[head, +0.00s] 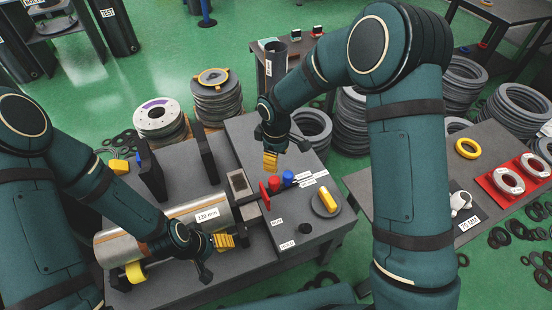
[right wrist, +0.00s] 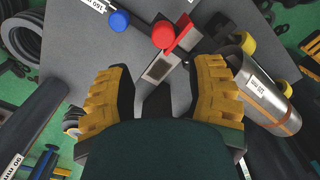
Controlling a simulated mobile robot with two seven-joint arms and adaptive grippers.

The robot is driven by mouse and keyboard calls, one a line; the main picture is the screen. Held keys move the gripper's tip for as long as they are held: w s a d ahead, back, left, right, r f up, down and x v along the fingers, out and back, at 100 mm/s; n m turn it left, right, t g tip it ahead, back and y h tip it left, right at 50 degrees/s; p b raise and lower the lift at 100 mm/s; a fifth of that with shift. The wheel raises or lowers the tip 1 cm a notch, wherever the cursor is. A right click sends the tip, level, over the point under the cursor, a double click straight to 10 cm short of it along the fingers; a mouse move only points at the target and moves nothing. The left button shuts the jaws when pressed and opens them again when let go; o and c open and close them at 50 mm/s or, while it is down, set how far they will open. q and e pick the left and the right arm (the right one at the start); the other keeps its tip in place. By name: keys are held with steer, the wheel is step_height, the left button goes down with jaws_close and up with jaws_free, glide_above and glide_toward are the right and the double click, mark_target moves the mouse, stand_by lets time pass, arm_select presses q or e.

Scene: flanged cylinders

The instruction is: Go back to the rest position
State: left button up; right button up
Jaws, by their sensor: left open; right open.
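My left gripper (head: 226,241) is over the front part of the grey worktable (head: 262,262), just right of a steel cylinder (head: 125,245) labelled 120 mm. It looks empty. My right gripper (head: 271,162) hangs above the back middle of the same table, behind a red knob (head: 274,184) and a blue knob (head: 288,178). In the right wrist view its yellow fingers (right wrist: 163,88) are spread apart with nothing between them. The cylinder (right wrist: 268,100) shows there at the right, and the red knob (right wrist: 164,35) lies beyond the fingertips. My left arm hides part of the cylinder.
A round dark plate with a yellow handle (head: 328,201) sits at the table's right. Dark upright brackets (head: 151,177) stand at its left. Stacks of grey rings (head: 217,100) stand behind. A second table (head: 480,170) at the right holds a red tray (head: 517,199) with flanges.

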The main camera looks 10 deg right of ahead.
steer(key=s+f+m+t+y, duration=0.1)
steer(key=s+f+m+y, duration=0.1)
steer(key=s+f+m, duration=0.3)
steer(key=s+f+m+y, duration=0.1)
steer(key=s+f+m, duration=0.5)
steer(key=s, duration=0.8)
steer(key=shift+a+f+m+t+y, duration=0.3)
steer(key=shift+a+m+t+y, duration=0.15)
steer(key=shift+m, duration=0.55)
